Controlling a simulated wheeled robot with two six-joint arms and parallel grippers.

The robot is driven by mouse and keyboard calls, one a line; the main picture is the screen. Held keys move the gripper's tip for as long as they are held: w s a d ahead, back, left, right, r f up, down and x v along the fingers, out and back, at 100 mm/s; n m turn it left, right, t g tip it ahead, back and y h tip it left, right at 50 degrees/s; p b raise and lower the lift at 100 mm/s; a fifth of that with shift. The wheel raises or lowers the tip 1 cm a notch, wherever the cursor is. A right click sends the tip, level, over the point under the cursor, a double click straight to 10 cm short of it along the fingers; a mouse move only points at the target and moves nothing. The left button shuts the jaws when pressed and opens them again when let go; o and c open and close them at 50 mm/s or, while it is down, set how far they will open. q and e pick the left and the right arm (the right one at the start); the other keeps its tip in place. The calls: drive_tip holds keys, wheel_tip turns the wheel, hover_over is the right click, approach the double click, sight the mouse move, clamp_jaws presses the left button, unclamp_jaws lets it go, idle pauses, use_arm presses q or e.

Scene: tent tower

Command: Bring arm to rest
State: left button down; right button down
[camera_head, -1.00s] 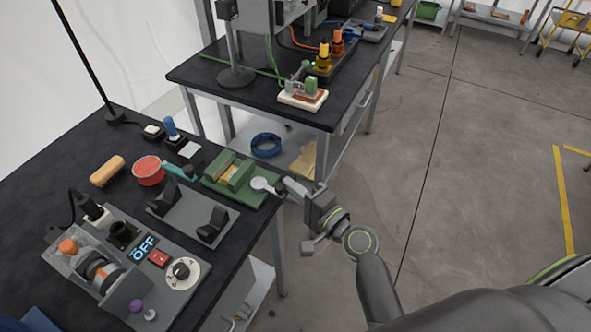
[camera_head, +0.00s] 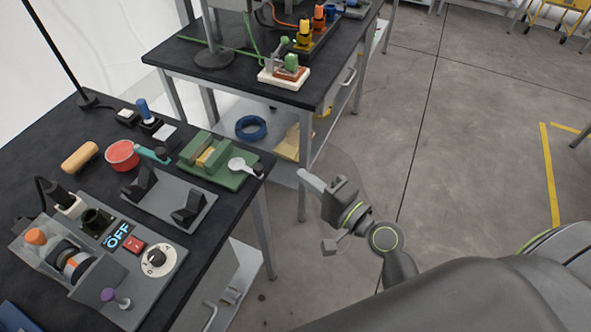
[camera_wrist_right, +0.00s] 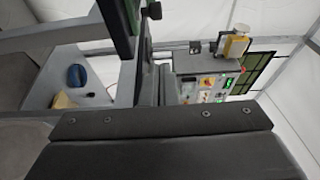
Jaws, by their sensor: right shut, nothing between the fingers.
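My right gripper (camera_head: 306,176) is in the head view, held over open floor just to the right of the near bench's edge. It is shut and empty, and it touches nothing. Its arm comes in from the lower right. In the right wrist view, dark gripper parts (camera_wrist_right: 160,155) fill the lower half. My left gripper is not in view.
The near black bench (camera_head: 215,235) holds a green fixture (camera_head: 222,165), a grey double stand (camera_head: 165,200), a red pot (camera_head: 122,155) and a control panel with an OFF display (camera_head: 118,236). A second bench (camera_head: 195,55) stands behind. Floor (camera_head: 450,200) to the right is clear.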

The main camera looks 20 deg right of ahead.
drive_tip(key=shift+s+d, duration=0.35)
drive_tip(key=shift+s, duration=0.1)
drive_tip(key=s+d+f+n+g+h, duration=0.1)
drive_tip(key=s+d+f+g+h, duration=0.1)
drive_tip(key=f, duration=0.9)
drive_tip(key=s+d+f+n+g+h, duration=0.2)
drive_tip(key=f+g, duration=0.1)
drive_tip(key=f, duration=0.8)
drive_tip(key=s+d+f+n+g+h, duration=0.1)
drive_tip(key=s+d+f+g+h, duration=0.15)
drive_tip(key=f, duration=0.85)
drive_tip(key=s+d+f+n+g+h, duration=0.1)
drive_tip(key=s+d+f+n+g, duration=0.2)
drive_tip(key=s+f, duration=0.6)
drive_tip(key=s+d+f+n+g+h, duration=0.1)
drive_tip(key=s+d+f+n+g, duration=0.2)
drive_tip(key=s+f, duration=0.7)
drive_tip(key=s+n+g, duration=0.1)
drive_tip(key=s+n, duration=0.1)
drive_tip(key=s, duration=0.6)
drive_tip(key=shift+s+f+g, duration=0.3)
drive_tip(key=shift+g, duration=0.05)
drive_tip(key=shift+d, duration=0.1)
